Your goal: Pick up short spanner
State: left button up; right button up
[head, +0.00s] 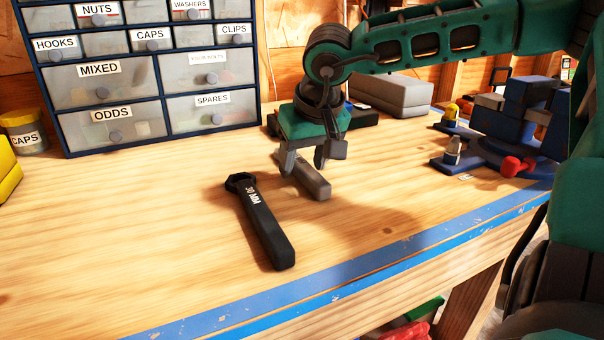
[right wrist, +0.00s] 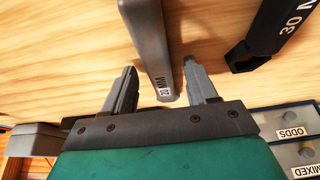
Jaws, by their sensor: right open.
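The short spanner is a grey bar (head: 312,184) lying on the bench. It also shows in the right wrist view (right wrist: 148,35), with a "20 MM" label near one end. My right gripper (head: 308,162) is open just above it, pointing down. In the right wrist view its two fingers stand on either side of the labelled end, apart from it. The gripper hides part of the spanner in the head view. A longer black spanner (head: 262,222) marked "30 MM" lies to the left. My left gripper is out of view.
A blue drawer cabinet (head: 160,137) stands at the back left, with a jar (head: 24,132) beside it. A blue machine-like object (head: 515,120) stands on the right. A grey box (head: 392,95) is behind my arm. A blue strip (head: 300,283) runs along the bench's front edge.

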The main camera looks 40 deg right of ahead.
jog(key=shift+f, duration=0.1)
grip_shut()
dwell(0.5)
